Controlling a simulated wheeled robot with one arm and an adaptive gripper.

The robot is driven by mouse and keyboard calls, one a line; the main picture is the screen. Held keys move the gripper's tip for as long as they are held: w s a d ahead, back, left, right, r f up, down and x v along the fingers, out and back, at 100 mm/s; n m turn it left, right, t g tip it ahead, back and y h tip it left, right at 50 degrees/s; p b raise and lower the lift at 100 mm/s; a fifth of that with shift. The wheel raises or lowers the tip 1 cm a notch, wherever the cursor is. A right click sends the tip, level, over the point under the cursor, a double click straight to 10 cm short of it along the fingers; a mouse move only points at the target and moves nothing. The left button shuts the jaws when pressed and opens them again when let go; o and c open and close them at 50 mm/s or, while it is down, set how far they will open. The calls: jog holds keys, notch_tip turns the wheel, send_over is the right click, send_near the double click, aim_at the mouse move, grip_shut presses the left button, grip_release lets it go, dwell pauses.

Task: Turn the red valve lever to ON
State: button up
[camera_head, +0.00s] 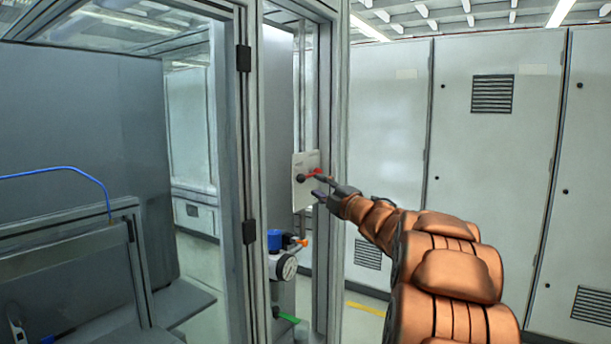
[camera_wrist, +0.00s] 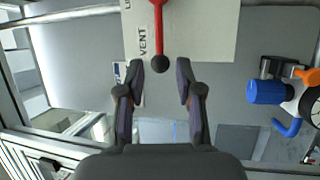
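The red valve lever (camera_head: 314,173) is on a pale plate (camera_head: 305,198) on the machine frame, its black knob (camera_head: 300,178) at the left end. In the wrist view the lever (camera_wrist: 159,28) runs down from the top edge to its black knob (camera_wrist: 160,63), beside the word VENT on the plate (camera_wrist: 205,35). My gripper (camera_head: 318,184) is open in front of the plate. In the wrist view my gripper's fingertips (camera_wrist: 160,70) are on either side of the knob, with gaps and no visible contact. Depth between them is unclear. The lever's other end is cut off in the wrist view.
Below the plate are a blue-capped regulator (camera_head: 275,240) with a gauge (camera_head: 285,267) and a green handle (camera_head: 288,318). A glazed frame post (camera_head: 243,150) stands left of the plate. Grey cabinets (camera_head: 495,150) line the right.

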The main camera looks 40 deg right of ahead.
aim_at(306, 177)
jog(key=shift+w+r, duration=0.25)
jog(key=shift+w, duration=0.35)
jog(key=p+x, duration=0.2)
jog(key=x, duration=0.2)
jog(key=shift+w, duration=0.25)
jog(key=shift+p+x, duration=0.6)
jog(key=shift+x, duration=0.4)
jog(key=shift+f, duration=0.1)
jog(key=shift+d, duration=0.1)
grip_shut()
